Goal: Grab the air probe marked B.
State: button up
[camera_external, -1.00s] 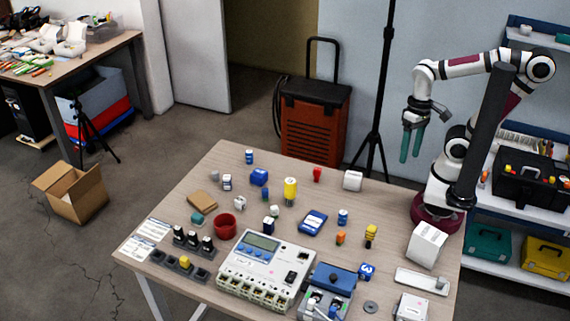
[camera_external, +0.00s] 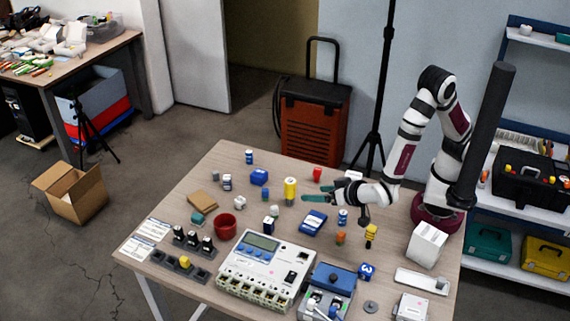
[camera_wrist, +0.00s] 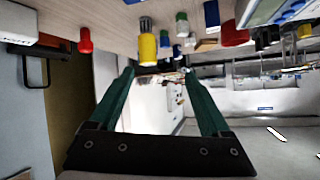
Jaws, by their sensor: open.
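No letter B is readable in either view, so I cannot tell which piece is the air probe marked B. Several small upright pieces stand on the table, among them a yellow cylinder (camera_external: 290,188), a red piece (camera_external: 317,174), a blue-white cylinder (camera_external: 249,157), a white-blue one (camera_external: 227,182) and another blue-white one (camera_external: 342,216). My gripper (camera_external: 310,194) is open and roughly level above the table, right of the yellow cylinder. In the wrist view my gripper (camera_wrist: 160,72) has nothing between its green fingers. The yellow cylinder (camera_wrist: 147,46) shows beyond the fingertips, upside down.
A red cup (camera_external: 225,226), a white device with a screen (camera_external: 265,268), a blue-topped box (camera_external: 334,279) and dark racks (camera_external: 181,262) fill the front of the table. A blue meter (camera_external: 312,222) lies below my gripper.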

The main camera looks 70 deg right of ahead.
aim_at(294, 184)
jog(key=w+d+f, duration=0.2)
jog(key=w, duration=0.2)
jog(key=w+d+f+h, duration=0.1)
jog(key=w+d, duration=0.1)
jog(key=w, duration=0.1)
jog(key=w+d+f+h, duration=0.1)
jog(key=w+d+f, duration=0.1)
jog(key=w, duration=0.2)
jog(key=shift+w+d+f+n+t, duration=0.3)
jog(key=shift+w+d+f+t, duration=0.05)
jog(key=shift+d+t, duration=0.05)
grip_shut()
